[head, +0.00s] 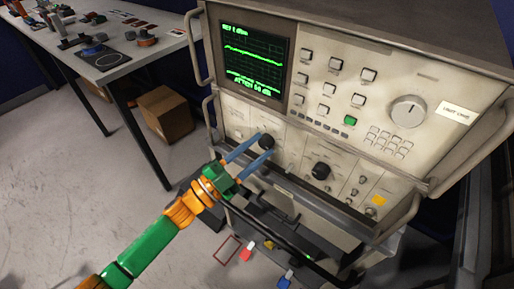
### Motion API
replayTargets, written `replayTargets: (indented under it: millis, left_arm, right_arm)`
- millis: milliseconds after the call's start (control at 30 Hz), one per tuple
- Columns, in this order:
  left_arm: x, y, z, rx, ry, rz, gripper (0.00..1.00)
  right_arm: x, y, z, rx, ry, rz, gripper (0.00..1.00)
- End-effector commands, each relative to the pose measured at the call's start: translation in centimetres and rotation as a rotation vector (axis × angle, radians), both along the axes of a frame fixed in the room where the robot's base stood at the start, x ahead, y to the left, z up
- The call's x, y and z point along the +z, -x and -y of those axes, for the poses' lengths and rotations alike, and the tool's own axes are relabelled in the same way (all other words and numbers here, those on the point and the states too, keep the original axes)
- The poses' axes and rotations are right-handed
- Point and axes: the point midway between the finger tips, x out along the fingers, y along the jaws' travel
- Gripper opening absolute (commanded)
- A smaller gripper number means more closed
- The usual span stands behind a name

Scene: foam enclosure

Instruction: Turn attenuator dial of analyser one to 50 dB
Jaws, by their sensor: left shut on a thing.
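Analyser one (440,75) is a beige rack instrument with a white label (455,112) that appears to read "UNIT ONE". Its black attenuator dial (266,142) is on the lower panel, left of a second black knob (321,171). My left gripper (262,147) reaches in from the lower left, its two blue fingers shut on the dial, one on each side. The green screen (254,60) shows a trace, and its bottom line appears to read "ATTEN 50 dB". The dial's markings are too small to read. My right gripper is out of view.
A large grey knob (408,111) and several push buttons are on the upper panel. Metal handles (193,48) stick out at the instrument's sides. A bench (125,28) with parts and a cardboard box (166,113) stand at the left. Open floor lies at the lower left.

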Motion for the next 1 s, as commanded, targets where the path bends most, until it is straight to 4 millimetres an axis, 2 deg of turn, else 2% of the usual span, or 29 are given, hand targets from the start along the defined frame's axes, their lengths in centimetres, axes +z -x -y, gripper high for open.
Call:
replayTargets:
  millis: [567, 600, 700, 1000]
  left_arm:
    - [-0.05, -0.02, -0.03, 0.002, -0.029, 0.019, 0.00]
    - [-0.05, -0.02, -0.03, 0.002, -0.029, 0.019, 0.47]
    - [-0.04, -0.02, -0.03, 0.001, -0.028, 0.018, 0.72]
    - [-0.15, 0.12, -0.21, 0.001, -0.028, 0.018, 0.72]
  right_arm:
    - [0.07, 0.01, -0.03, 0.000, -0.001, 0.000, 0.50]
    - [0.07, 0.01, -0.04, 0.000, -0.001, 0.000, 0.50]
    - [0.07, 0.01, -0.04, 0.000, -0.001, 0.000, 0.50]
    - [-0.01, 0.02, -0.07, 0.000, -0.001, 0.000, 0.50]
